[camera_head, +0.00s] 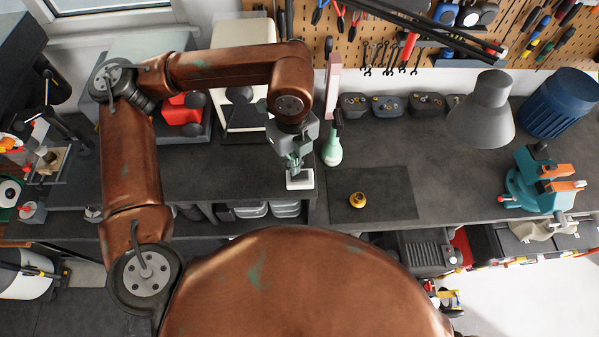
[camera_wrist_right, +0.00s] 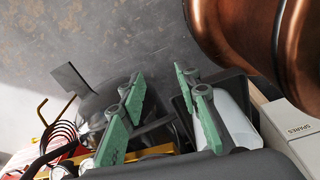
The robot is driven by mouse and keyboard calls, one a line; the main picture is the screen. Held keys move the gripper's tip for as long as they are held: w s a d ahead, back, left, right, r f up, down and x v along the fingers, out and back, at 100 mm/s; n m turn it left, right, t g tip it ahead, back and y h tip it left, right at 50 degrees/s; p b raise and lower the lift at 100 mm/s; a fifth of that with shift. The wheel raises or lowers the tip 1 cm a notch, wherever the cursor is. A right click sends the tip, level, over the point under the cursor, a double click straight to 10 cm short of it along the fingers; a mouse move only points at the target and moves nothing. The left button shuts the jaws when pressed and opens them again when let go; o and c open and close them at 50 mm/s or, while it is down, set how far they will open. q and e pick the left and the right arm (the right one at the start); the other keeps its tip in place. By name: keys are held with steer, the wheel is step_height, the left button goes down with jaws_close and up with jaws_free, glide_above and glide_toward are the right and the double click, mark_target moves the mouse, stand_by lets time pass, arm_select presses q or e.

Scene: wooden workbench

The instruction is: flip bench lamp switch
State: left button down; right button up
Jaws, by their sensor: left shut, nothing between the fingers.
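A small white block (camera_head: 302,183), which looks like the switch, sits on the dark worktop near its front edge. My left gripper (camera_head: 295,168) points down right over it, shut and empty. The fingertips cover part of its top, so I cannot tell if they touch it or which way a rocker lies. The grey lamp shade (camera_head: 482,112) hangs over the right of the bench; no glow shows. My right gripper is not in the head view. In the right wrist view its green fingers (camera_wrist_right: 160,80) are apart with nothing between them.
A green bottle (camera_head: 332,150) stands just right of the left gripper. A dark mat (camera_head: 390,198) holds a yellow round object (camera_head: 357,200). A teal vise (camera_head: 535,183) is at the right.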

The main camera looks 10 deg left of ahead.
arm_select(q)
steer(key=shift+w+r, duration=0.1)
steer(key=shift+r, duration=0.4)
steer(key=shift+s+d+r+p, duration=0.1)
steer(key=shift+s+r+p, duration=0.1)
steer(key=shift+r, duration=0.3)
steer(key=shift+s+r+p, duration=0.1)
steer(key=shift+r+p, duration=0.1)
steer(key=shift+r, duration=0.3)
steer(key=shift+w+r+p, duration=0.15)
steer(key=shift+r+p, duration=0.15)
steer(key=shift+r, duration=0.7)
